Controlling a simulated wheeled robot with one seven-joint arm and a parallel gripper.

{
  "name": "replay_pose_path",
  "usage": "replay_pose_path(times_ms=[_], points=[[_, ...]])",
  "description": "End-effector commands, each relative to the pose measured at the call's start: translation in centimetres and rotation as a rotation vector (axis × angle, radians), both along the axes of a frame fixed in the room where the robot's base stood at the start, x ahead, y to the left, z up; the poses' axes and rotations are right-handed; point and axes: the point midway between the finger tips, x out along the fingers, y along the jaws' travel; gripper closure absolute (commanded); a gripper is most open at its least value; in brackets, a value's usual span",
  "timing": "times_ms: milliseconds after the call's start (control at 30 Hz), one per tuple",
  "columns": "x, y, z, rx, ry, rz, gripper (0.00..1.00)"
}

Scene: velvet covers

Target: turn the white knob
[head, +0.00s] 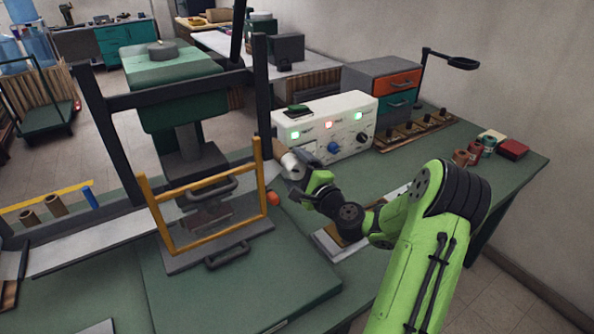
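A white control box (352,111) stands on the green bench, with a row of lit green and red lamps. A blue knob (333,148) and a black knob (361,138) show on its front. I cannot clearly make out a white knob; the box's lower left front is partly hidden by my gripper (289,167). My gripper is at the box's left end, beside the yellow-framed press. A pale rounded shape shows at its tip; I cannot tell whether this is part of the gripper or the knob. The fingers are too small and hidden to judge.
The press's yellow guard frame (205,245) stands close to the left of my gripper, with an orange-red ball (273,198) at its side. A drawer cabinet (382,84) and a wooden rack (420,131) stand right of the box. Bench space before the box is partly clear.

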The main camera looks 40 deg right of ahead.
Motion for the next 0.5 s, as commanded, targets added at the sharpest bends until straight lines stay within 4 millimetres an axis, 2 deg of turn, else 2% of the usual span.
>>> replay_pose_path(times_ms=[133,233,500], points=[[-0.2,0.0,0.0,0.001,-0.001,0.0,0.12],[-1.5,0.0,-0.1,0.001,0.002,-0.003,0.12],[-8.9,0.3,-0.2,0.004,0.002,-0.008,0.12]])
